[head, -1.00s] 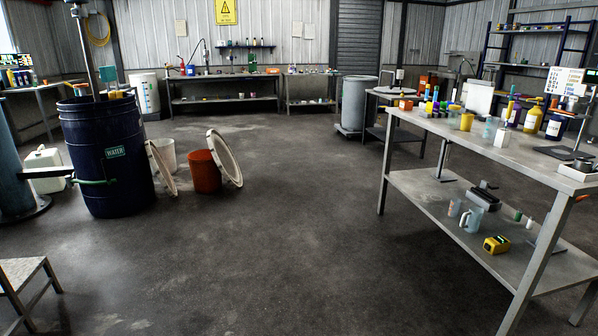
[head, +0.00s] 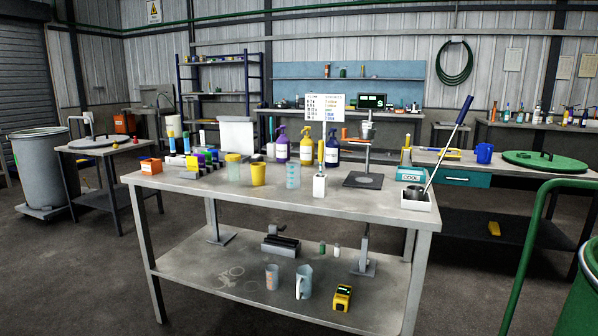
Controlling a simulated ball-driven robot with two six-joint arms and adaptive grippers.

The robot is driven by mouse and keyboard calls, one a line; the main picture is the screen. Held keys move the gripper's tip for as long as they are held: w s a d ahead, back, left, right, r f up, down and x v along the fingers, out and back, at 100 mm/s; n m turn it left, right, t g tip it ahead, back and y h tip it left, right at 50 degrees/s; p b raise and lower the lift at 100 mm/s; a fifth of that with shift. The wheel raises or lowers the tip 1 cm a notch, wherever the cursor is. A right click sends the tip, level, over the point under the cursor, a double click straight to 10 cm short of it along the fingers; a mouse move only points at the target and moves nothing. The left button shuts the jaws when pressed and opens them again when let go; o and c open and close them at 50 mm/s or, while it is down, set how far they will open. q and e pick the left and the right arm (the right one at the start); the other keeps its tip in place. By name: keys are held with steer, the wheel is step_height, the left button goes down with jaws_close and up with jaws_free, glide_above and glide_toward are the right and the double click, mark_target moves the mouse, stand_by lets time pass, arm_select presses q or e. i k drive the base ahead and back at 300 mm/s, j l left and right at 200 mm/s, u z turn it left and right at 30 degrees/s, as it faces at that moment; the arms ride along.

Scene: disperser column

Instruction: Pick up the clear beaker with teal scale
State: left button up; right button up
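A clear beaker (head: 293,176) with a pale blue-teal tint and faint scale marks stands upright on the top of the grey metal table (head: 225,198). It stands between a yellow cup (head: 258,175) and a white block-like container (head: 319,187). A second clear beaker (head: 272,277) stands on the table's lower shelf beside a clear jug (head: 304,282); its scale colour is too small to be sure of. Neither of my grippers is in the head view.
Spray bottles (head: 306,147) stand behind the beaker, and a stand with a dark base (head: 363,180) is to its right. A white box with a long-handled tool (head: 418,200) sits at the right corner. A green drum (head: 581,290) is at the right edge. Floor is clear at left front.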

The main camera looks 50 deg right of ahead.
mark_target(293, 167)
steer(key=i+l+z, duration=0.2)
steer(key=i, duration=1.3)
steer(key=i+u, duration=0.65)
steer(key=u, duration=0.2)
steer(key=i+u, duration=0.1)
steer(key=u, duration=0.5)
steer(key=l+u, duration=0.15)
steer(key=u, duration=0.5)
steer(key=i+l+u, duration=0.1)
steer(key=u, duration=0.5)
steer(key=l+u, duration=0.2)
steer(key=u, duration=0.45)
steer(key=l+u, duration=0.15)
steer(key=u, duration=0.45)
steer(key=k+l+u, duration=0.1)
steer(key=u, duration=0.55)
steer(key=l+u, duration=0.1)
steer(key=u, duration=0.5)
steer(key=k+u, duration=0.15)
steer(key=u, duration=0.5)
